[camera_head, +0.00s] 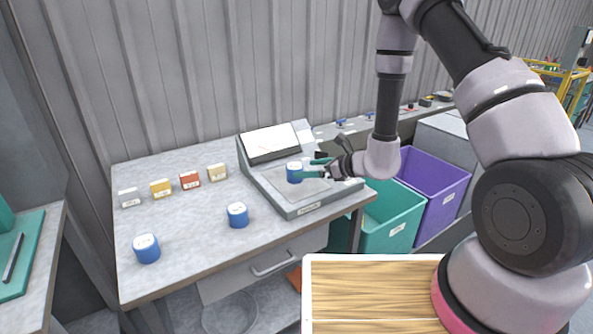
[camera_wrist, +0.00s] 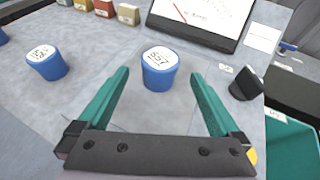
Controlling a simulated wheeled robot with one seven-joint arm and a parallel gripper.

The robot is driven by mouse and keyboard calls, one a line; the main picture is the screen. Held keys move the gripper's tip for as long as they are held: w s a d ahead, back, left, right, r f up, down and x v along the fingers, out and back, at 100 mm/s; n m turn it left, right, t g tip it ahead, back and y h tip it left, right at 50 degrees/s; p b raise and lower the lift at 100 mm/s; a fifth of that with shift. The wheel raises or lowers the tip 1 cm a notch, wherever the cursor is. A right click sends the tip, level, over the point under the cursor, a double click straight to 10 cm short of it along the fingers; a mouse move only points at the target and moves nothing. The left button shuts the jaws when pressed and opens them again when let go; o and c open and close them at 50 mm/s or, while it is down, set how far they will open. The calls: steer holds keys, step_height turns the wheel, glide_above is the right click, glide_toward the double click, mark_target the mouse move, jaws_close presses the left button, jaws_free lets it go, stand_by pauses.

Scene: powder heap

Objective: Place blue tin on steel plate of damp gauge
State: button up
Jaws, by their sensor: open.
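A blue tin (camera_head: 294,172) with a white lid stands upright on the steel plate (camera_head: 290,199) of the damp gauge (camera_head: 309,207). It also shows in the wrist view (camera_wrist: 159,68), with its lid marked 657. My gripper (camera_head: 309,168) is open, with its teal fingers apart. In the wrist view my gripper (camera_wrist: 160,78) has one finger on each side of the tin, with visible gaps, so the tin is not gripped. The gauge's dial (camera_wrist: 212,14) stands behind the plate.
Two more blue tins (camera_head: 237,215) (camera_head: 146,248) stand on the table (camera_head: 190,263). Small white, yellow, red and tan blocks (camera_head: 189,180) line the table's back. A teal bin (camera_head: 391,236) and a purple bin (camera_head: 445,204) stand to the right.

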steer(key=shift+v, duration=1.3)
steer(key=s+d+r+n+g+y, duration=0.1)
steer(key=s+r+n+g, duration=0.35)
steer(key=r, duration=0.75)
steer(key=s+r+n+g, duration=0.2)
steer(key=s+r+n, duration=0.5)
steer(key=r, duration=0.4)
steer(key=s+d+r+n+t+h, duration=0.3)
steer(key=s+d+r+n+h, duration=0.1)
steer(key=d, duration=0.6)
steer(key=s+d+r+n+t+h, duration=0.3)
steer(key=s+d+r+n+h, duration=0.2)
steer(key=d+r, duration=0.3)
steer(key=shift+s+d+r+h, duration=0.35)
steer(key=shift+s+d+h, duration=0.25)
steer(key=shift+d, duration=0.25)
